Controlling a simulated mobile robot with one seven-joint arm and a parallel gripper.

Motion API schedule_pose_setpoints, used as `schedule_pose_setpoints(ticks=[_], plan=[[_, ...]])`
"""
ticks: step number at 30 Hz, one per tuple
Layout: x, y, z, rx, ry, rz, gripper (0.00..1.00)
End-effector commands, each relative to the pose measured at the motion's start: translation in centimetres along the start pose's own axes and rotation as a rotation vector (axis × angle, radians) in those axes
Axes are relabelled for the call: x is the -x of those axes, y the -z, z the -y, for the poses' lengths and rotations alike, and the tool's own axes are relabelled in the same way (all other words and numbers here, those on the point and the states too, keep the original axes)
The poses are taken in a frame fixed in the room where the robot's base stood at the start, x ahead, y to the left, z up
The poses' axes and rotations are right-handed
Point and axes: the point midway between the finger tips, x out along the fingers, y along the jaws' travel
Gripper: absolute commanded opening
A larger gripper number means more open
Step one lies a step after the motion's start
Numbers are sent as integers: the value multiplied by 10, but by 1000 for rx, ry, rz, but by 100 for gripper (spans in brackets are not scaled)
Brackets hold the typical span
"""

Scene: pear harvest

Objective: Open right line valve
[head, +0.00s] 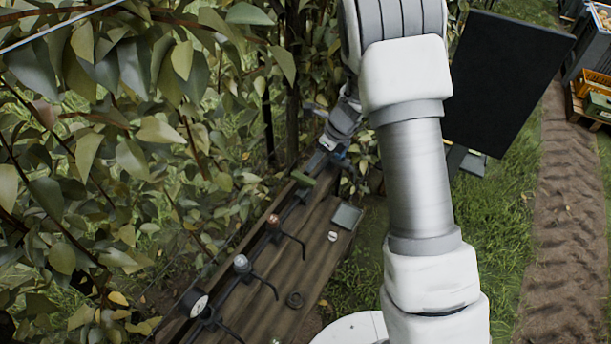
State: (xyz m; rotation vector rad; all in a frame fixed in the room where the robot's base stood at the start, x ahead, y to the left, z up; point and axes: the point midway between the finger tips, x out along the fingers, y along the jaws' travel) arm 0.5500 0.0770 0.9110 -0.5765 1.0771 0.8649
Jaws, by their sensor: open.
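A dark pipe assembly (258,250) runs along a wooden bench, with several fittings and short side branches. A green handle-like part (303,178) sits on it near the far end. A small blue part (339,153) shows beyond that, right by my gripper (330,142). My gripper is open, small in the picture, and pointed down at the far end of the pipework. I cannot tell whether it touches the blue part. No label shows which fitting is the right line valve. My arm hides the area to the right of the gripper.
Leafy branches (130,130) crowd the left and reach near the gripper. A black panel (507,80) stands right of my arm, beside open grass.

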Motion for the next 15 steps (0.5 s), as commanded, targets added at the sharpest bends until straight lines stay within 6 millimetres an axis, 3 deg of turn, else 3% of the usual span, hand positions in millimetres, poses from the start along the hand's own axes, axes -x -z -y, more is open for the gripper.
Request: schedule_pose_setpoints(ticks=[6, 15], plan=[[-50, 2, 0, 0, -2, -2, 57], [-90, 0, 0, 2, 0, -1, 57]])
